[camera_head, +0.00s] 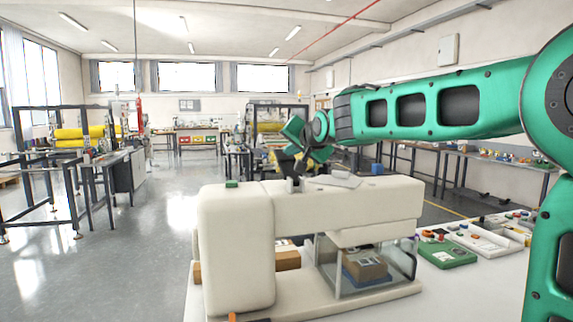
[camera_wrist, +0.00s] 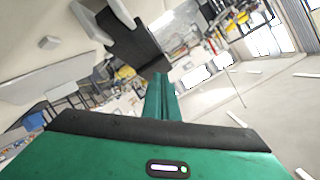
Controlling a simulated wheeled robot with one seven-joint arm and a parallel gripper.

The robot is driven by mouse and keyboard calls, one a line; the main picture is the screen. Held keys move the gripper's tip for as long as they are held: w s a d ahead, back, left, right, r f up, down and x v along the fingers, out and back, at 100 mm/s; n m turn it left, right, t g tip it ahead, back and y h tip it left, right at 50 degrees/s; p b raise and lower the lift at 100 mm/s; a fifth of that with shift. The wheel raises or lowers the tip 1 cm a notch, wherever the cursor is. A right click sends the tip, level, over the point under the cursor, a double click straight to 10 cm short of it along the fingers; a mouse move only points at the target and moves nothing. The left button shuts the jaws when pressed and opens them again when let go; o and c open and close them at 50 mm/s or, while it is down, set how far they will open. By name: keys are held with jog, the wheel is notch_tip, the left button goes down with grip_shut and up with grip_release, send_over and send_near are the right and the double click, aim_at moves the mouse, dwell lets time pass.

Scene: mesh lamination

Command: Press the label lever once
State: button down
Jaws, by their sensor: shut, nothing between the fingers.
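A cream machine (camera_head: 350,208) with a thick rounded column at its left end stands on the white bench. A pale grey flat piece (camera_head: 335,181) lies on top of its arm and may be the label lever; I cannot tell for sure. My gripper (camera_head: 300,160) is above the machine's top, close to this piece; contact cannot be made out. In the wrist view, my green fingers (camera_wrist: 162,92) are together with nothing between them. A dark block with pale grey parts (camera_wrist: 132,42) shows just beyond the fingertips, beside the cream surface (camera_wrist: 30,20).
A small green button (camera_head: 232,184) is on the column's top. A brown box (camera_head: 366,266) sits behind clear guards under the machine's arm. A green device (camera_head: 447,253) and other panels lie on the bench at right. The floor (camera_head: 150,220) at left is open.

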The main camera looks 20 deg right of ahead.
jog(key=shift+s+r, duration=0.35)
jog(key=shift+r, duration=0.4)
jog(key=shift+s+r, duration=0.4)
jog(key=shift+r, duration=0.35)
jog(key=shift+s+r, duration=0.35)
jog(key=shift+r, duration=0.4)
jog(key=s+d+f+g+h, duration=0.1)
jog(key=s+d+f+g, duration=0.3)
jog(key=s+d+f, duration=0.5)
jog(key=s+d+f+g+h, duration=0.25)
jog(key=s+d+f, duration=0.45)
jog(key=s+f, duration=0.4)
jog(key=s+f+g+y, duration=0.1)
jog(key=s+f+g, duration=0.1)
jog(key=s+f, duration=0.3)
jog(key=s+f+g, duration=0.3)
jog(key=s+f, duration=0.3)
jog(key=s, duration=0.8)
jog(key=s+d+f+n+g+y, duration=0.1)
jog(key=s+f+g, duration=0.2)
jog(key=s+f, duration=0.3)
jog(key=s, duration=0.3)
jog(key=shift+s+f+y, duration=0.2)
jog(key=shift+s+y, duration=0.15)
